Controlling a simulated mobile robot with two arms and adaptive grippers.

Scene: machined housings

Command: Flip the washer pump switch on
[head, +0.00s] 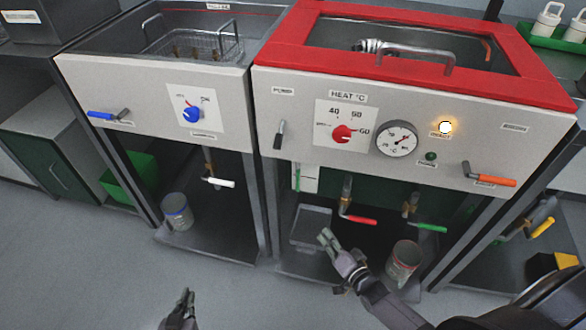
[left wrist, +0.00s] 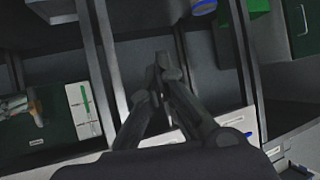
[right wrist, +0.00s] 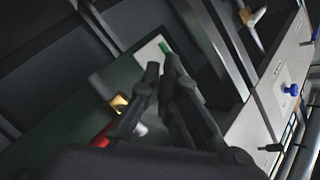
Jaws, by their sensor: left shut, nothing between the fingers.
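The washer is the red-rimmed machine (head: 300,55) at right in the head view. Its cream front panel carries a dark lever switch (head: 279,136) at the left, hanging downward under a small label too blurred to read surely. A dark green lamp (head: 431,156) sits right of the round gauge (head: 397,139). My right gripper (head: 325,237) is below the panel, in front of the lower bay, apart from the lever; its fingers look closed and empty in the right wrist view (right wrist: 162,64). My left gripper (head: 187,295) is shut and empty, low over the floor; it also shows in the left wrist view (left wrist: 158,64).
The washer panel also holds a red knob (head: 342,134), a lit lamp (head: 446,127) and an orange lever (head: 490,181). The blue-knob machine (head: 80,75) stands left.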

